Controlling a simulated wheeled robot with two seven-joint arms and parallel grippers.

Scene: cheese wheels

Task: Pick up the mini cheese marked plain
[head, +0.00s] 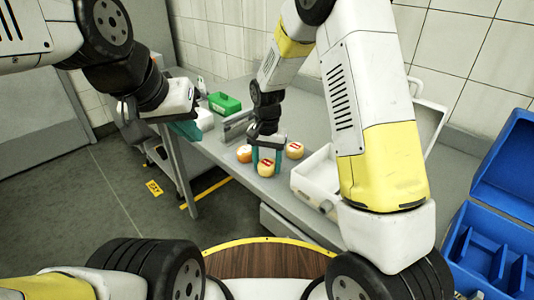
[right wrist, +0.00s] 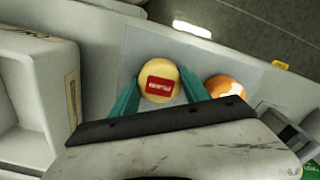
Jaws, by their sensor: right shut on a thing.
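A pale yellow mini cheese with a red label (right wrist: 158,82) sits between the teal fingers of my right gripper (right wrist: 161,88), which is shut on it. In the head view this cheese (head: 266,169) is low at the grey table top, below my right gripper (head: 266,160). The label's writing is too small to read. An orange cheese with a whitish mark (right wrist: 226,88) is beside the right finger; it also shows in the head view (head: 244,153). A third cheese with a red label (head: 295,150) stands to the right. My left gripper (head: 186,128) is away at the left, its fingers partly hidden.
A white open box (head: 318,203) stands on the table to the right of the cheeses. A green box (head: 224,103) and a grey device (head: 236,128) are further back on the left. A blue crate (head: 503,248) is at the far right. Open floor lies left of the table.

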